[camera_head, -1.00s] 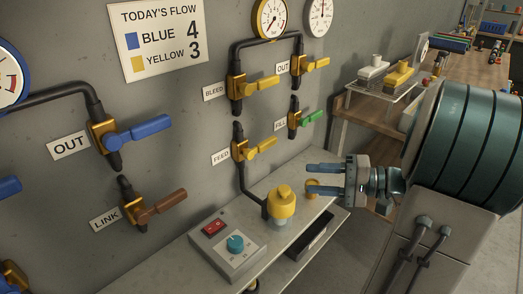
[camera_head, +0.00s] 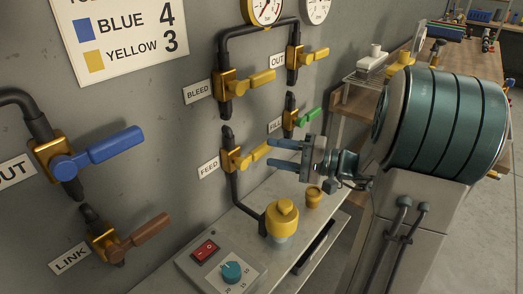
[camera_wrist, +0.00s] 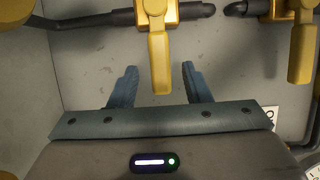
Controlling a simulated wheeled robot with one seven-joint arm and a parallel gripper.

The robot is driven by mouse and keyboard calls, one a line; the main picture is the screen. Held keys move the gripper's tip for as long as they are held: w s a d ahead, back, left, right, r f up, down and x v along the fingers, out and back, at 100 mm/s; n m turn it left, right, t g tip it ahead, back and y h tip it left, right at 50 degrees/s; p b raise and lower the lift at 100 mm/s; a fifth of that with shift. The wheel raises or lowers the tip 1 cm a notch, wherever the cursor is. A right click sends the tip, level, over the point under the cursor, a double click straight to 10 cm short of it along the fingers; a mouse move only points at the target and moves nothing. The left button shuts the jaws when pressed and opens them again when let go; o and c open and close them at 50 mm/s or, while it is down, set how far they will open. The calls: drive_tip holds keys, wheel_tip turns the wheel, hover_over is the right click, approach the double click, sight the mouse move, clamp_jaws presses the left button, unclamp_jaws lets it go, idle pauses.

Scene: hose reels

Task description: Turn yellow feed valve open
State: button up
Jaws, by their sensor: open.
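The yellow feed valve (camera_head: 238,158) is on the grey wall beside the FEED label (camera_head: 208,169). Its yellow lever handle (camera_head: 254,155) sticks out to the right, across the line of its pipe. My gripper (camera_head: 288,155) is at the right of the handle's tip, with its blue-grey fingers pointing at the wall. In the wrist view my gripper (camera_wrist: 156,85) is open and empty-looking. A yellow lever (camera_wrist: 159,62) there reaches down between the two fingertips, with room on both sides. I cannot tell whether any finger touches it.
The BLEED valve (camera_head: 226,86) is above the feed valve. The green-handled fill valve (camera_head: 304,117) is close above my gripper. A yellow-capped part (camera_head: 282,215) and a switch box (camera_head: 220,264) stand on the shelf below. A brown-handled LINK valve (camera_head: 130,240) is at lower left.

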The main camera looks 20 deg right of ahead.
sight(266, 151)
drive_tip(key=shift+x, duration=2.25)
drive_tip(key=shift+c, duration=0.3)
clamp_jaws()
drive_tip(key=shift+d, duration=0.1)
